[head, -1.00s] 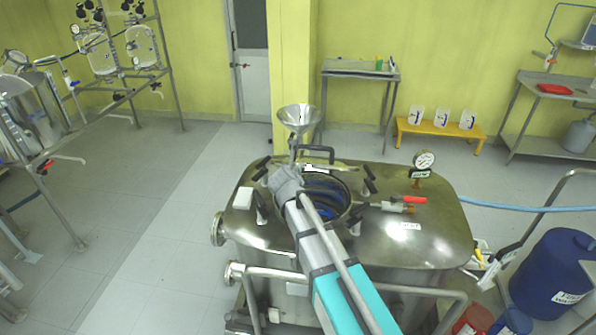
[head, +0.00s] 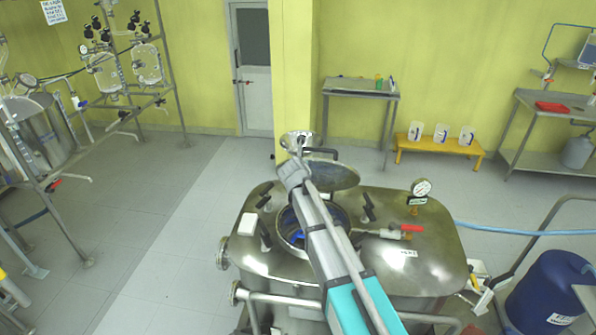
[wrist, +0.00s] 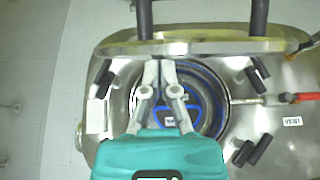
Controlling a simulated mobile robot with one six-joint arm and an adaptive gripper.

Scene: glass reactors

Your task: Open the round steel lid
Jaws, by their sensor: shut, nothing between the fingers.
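The round steel lid (head: 335,177) stands tilted up on the far side of its opening on the steel reactor (head: 415,250), with its inner face showing. Its black handle (head: 320,152) shows behind its upper edge. In the wrist view the lid (wrist: 210,47) is nearly edge-on, with the handle posts (wrist: 259,18) beyond it. The round opening (wrist: 207,88) is uncovered, with blue inside. My gripper (wrist: 160,64) is shut and empty over the opening, its tips just short of the lid's edge. I cannot tell whether they touch.
Black clamps (head: 368,208) surround the opening. A blue drum (head: 545,295) stands at right.

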